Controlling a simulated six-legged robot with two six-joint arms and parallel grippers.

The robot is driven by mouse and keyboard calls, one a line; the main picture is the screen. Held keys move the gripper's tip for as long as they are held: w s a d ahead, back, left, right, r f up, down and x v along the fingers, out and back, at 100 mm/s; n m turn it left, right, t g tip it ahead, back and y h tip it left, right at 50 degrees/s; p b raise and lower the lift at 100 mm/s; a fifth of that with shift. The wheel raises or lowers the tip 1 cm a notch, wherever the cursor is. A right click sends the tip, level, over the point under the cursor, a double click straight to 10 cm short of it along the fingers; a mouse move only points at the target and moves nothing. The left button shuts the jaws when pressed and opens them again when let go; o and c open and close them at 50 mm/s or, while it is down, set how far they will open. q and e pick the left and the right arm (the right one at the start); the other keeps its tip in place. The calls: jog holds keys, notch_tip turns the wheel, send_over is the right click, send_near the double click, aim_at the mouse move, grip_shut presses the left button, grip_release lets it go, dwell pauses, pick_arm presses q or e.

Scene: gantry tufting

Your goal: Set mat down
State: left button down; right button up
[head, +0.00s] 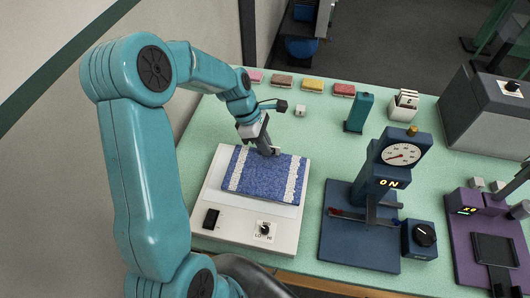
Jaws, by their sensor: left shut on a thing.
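The blue mat (262,184) with two white bands lies flat over the top of a white device (213,186) with a dark window and a LO/HI knob. My left gripper (270,151) reaches down to the far edge of the mat and is shut on it. I cannot tell whether the mat's whole underside touches the device. Only a bit of my right arm may show at the right edge, and its gripper is not clearly visible.
A navy machine (378,210) with a round dial and a lit "ON" display stands to the right. A purple machine (480,215) is at the far right. Several coloured blocks line the back edge, near a teal block (359,113) and a white card holder (404,105). Green tabletop is bare between them.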

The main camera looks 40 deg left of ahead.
pick_arm(q)
jog(key=shift+a+f, duration=0.15)
jog(key=shift+f, duration=0.2)
notch_tip(320, 180, down, 4)
jog(key=b, duration=0.2)
jog(key=shift+w+f+b, duration=0.15)
jog(key=shift+b, duration=0.2)
jog(key=shift+r, duration=0.2)
jog(key=shift+f, duration=0.15)
jog(key=c, duration=1.2)
grip_release()
jog(key=shift+c, duration=0.2)
jog(key=p+v, duration=0.2)
jog(key=v, duration=0.1)
jog(key=p+v, duration=0.1)
jog(key=shift+w+r, duration=0.1)
jog(key=shift+r, duration=0.15)
jog(key=v, duration=0.6)
jog(key=shift+a+r, duration=0.15)
jog(key=shift+r, duration=0.1)
jog(key=shift+s+a+r, duration=0.25)
jog(key=shift+r, duration=0.35)
